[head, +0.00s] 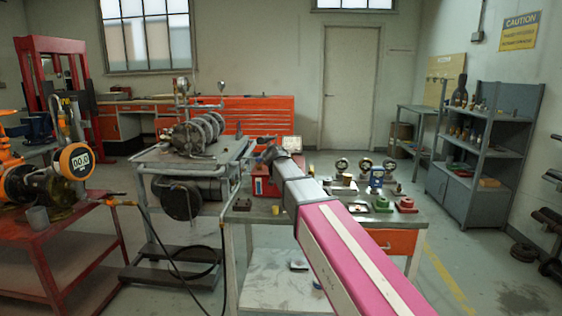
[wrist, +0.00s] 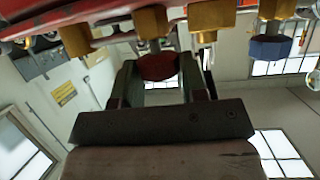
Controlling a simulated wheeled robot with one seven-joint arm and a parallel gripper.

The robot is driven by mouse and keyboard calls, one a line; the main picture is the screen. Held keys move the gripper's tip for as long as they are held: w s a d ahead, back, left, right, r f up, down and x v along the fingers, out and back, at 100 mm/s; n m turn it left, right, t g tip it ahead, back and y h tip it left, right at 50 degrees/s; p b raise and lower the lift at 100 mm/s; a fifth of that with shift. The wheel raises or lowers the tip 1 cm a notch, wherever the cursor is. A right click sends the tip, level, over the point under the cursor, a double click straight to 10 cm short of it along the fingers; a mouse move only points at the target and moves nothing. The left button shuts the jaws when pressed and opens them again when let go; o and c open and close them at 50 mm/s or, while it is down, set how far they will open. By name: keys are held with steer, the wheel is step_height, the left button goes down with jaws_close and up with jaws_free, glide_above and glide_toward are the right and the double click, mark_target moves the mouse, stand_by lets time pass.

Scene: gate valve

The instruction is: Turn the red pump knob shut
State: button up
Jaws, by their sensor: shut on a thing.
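In the wrist view, the red knob (wrist: 158,67) hangs below a brass valve body (wrist: 150,20). My gripper (wrist: 159,72) has one finger on each side of the knob and is shut on it. A blue knob (wrist: 270,47) sits on another brass fitting to the right, apart from my fingers. In the head view, my gripper (head: 268,153) is small at the far end of my arm, above a red box (head: 264,184) on the workbench. The red knob cannot be made out there.
Other brass fittings (wrist: 212,16) flank the held knob closely in the wrist view. In the head view, a pump cart (head: 190,157) stands left of my arm. Gauges (head: 342,165) and small red and green parts crowd the bench at right. A grey shelf (head: 490,150) stands farther right.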

steer(key=shift+f, duration=0.1)
stand_by(0.5)
steer(key=o, duration=0.9)
steer(key=shift+s, duration=0.1)
steer(key=v, duration=1)
steer(key=shift+s+a, duration=0.25)
steer(key=shift+a, duration=0.05)
